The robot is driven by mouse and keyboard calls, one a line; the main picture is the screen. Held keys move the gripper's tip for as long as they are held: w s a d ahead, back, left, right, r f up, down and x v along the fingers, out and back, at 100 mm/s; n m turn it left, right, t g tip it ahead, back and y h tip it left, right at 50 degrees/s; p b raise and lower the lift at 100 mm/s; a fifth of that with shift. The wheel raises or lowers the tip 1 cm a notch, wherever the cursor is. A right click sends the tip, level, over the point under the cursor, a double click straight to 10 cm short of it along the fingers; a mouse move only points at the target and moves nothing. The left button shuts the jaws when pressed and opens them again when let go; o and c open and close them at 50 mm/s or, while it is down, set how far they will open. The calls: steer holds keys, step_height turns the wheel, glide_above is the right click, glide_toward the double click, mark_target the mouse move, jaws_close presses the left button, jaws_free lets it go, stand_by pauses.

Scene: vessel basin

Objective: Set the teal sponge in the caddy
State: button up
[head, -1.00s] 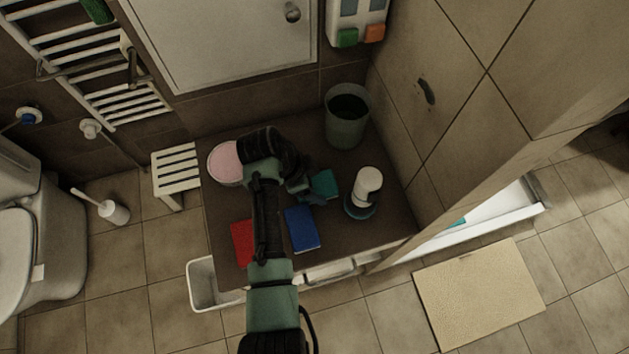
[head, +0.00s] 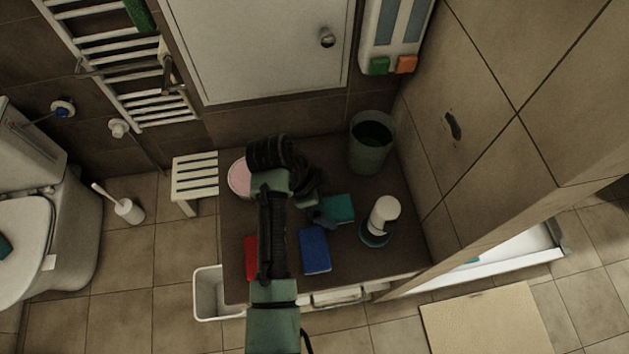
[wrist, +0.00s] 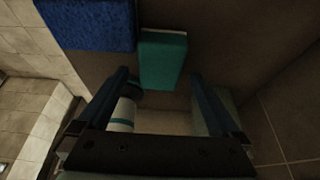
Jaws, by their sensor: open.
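My gripper (head: 322,217) is just left of the teal sponge in the head view and partly hidden by my arm. In the wrist view my gripper (wrist: 160,78) is open, its fingers apart, and the teal sponge (wrist: 163,60) shows between and beyond the fingertips. Nothing is held. I cannot tell whether the sponge is at finger height. No container is clearly the caddy; a grey-green round bin (head: 371,152) stands at the back right of the counter.
A white bottle with a teal base (head: 383,216) stands right of the teal sponge. A red sponge (head: 251,258) and a pink round dish (head: 239,178) are partly behind my arm. A white open bin (head: 209,296) is at the counter's left front. A tiled wall bounds the right.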

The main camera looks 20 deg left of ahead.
steer(key=v, duration=0.8)
steer(key=shift+w+r, duration=0.1)
